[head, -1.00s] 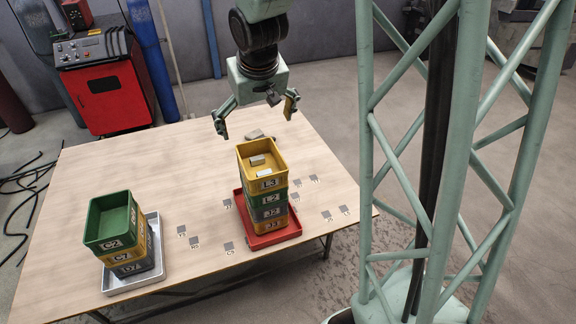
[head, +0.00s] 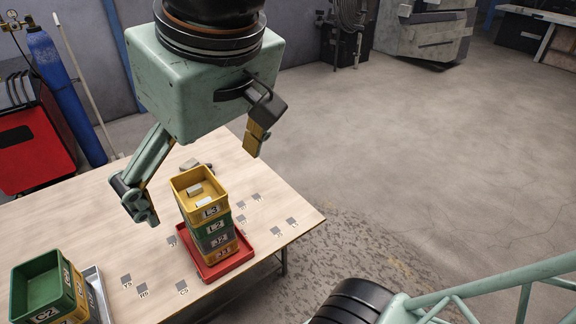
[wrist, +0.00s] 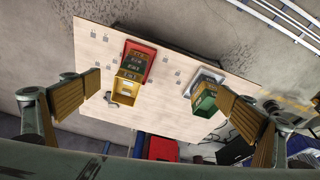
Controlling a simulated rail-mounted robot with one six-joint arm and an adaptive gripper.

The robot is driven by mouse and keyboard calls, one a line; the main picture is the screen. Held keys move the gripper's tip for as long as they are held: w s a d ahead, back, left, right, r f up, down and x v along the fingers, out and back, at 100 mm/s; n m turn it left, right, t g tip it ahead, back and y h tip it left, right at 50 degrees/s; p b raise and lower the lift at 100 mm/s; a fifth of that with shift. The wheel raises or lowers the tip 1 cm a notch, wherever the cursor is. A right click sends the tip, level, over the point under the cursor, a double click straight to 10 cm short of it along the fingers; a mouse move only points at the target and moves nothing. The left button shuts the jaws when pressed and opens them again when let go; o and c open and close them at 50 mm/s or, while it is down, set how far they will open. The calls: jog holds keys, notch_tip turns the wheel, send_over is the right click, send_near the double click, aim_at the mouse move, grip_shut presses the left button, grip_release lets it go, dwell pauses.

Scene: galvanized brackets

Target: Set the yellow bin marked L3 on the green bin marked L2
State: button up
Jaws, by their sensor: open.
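The yellow bin marked L3 (head: 212,208) sits upright on the green bin marked L2 (head: 216,226), at the top of a stack. L3 holds a few small light blocks (head: 195,190). L3 also shows in the wrist view (wrist: 125,91), left of centre, with green L2 (wrist: 131,68) mostly hidden beyond it. My gripper (head: 198,173) is open and empty, its fingers spread wide. It hangs above the table, apart from the stack, and is touching nothing. Its fingers show at both sides of the wrist view (wrist: 162,100).
Below L2 are a grey bin marked J2 (head: 218,240) and a yellow bin marked J1 (head: 224,252) on a red tray (head: 250,240). Another stack, topped by a green bin marked C2 (head: 45,290), stands at left. A small grey piece (head: 190,164) lies behind the L3 stack.

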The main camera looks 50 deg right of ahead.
jog(key=s, duration=0.2)
jog(key=s+a, duration=0.1)
jog(key=s, duration=0.1)
jog(key=shift+s+a, duration=0.15)
jog(key=shift+s, duration=0.05)
dwell(0.4)
notch_tip(320, 180, down, 20)
jog(key=b, duration=2)
jog(key=shift+w, duration=0.1)
